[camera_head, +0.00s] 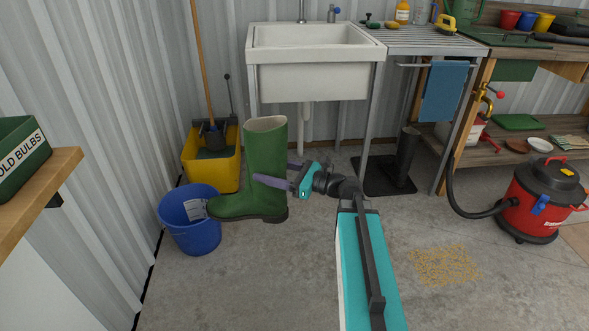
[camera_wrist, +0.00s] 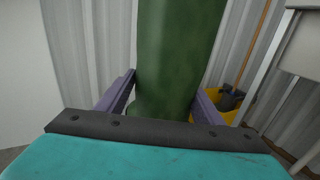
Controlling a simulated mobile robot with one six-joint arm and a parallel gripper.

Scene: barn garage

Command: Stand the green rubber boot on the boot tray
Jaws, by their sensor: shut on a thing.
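The green rubber boot (camera_head: 264,160) is upright in the head view, its toe pointing left and its open top up. My gripper (camera_head: 270,181) is shut on the boot's shaft from the right. In the wrist view the green shaft (camera_wrist: 178,60) stands between the two purple fingers of my gripper (camera_wrist: 165,98). The boot appears held above the floor in front of the blue bucket. The boot tray (camera_head: 377,185) is a dark flat mat on the floor under the steel draining table. A dark boot (camera_head: 401,158) stands on its right part; the tray's left part looks bare.
A blue bucket (camera_head: 190,232) and a yellow mop bucket (camera_head: 212,168) stand left of the boot. The white sink (camera_head: 312,77) has metal legs near the tray. A red vacuum (camera_head: 540,200) stands at right. Spilled grains (camera_head: 443,264) lie on otherwise clear floor.

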